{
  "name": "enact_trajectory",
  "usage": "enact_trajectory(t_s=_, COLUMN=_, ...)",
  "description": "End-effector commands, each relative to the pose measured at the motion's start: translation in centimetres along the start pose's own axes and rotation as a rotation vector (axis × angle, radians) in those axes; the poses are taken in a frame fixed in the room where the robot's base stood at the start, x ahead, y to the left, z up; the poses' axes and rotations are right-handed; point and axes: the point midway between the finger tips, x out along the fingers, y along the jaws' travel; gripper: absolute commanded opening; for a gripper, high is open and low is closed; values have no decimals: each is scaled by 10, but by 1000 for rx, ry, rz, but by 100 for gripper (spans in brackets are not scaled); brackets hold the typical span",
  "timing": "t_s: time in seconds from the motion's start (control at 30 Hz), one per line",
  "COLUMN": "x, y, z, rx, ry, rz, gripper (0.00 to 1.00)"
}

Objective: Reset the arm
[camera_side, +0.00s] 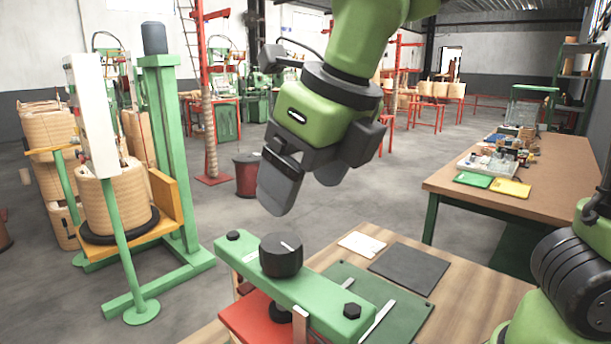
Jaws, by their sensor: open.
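My gripper (281,180) is at the upper middle of the side view, with a green body and dark grey fingers that point down. It is open, and I see nothing between its fingers. It hangs in the air above a green bar fixture and touches nothing there. The green bar (300,290) has dark bolts at its ends and a black knob (281,255) with a white mark on top. A red block (258,318) sits under the bar.
The wooden table (480,298) carries a dark flat pad (409,268), a white card (362,244) and a green plate (385,292). At left stands a green coil stand (175,150) with a wound coil (117,205). A workbench (560,165) with small parts is at right.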

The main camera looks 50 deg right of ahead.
Motion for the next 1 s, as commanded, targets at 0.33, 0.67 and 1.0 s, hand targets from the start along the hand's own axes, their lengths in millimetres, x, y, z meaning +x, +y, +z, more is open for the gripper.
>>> enact_trajectory(t_s=0.33, x=0, y=0, z=0, rx=0, ry=0, rz=0, gripper=80)
enact_trajectory(t_s=0.67, x=-12, y=-23, z=-15, rx=588, ry=-8, rz=39, gripper=80)
enact_trajectory(t_s=1.0, x=-31, y=-58, z=-57, rx=1970, ry=31, rz=163, gripper=80)
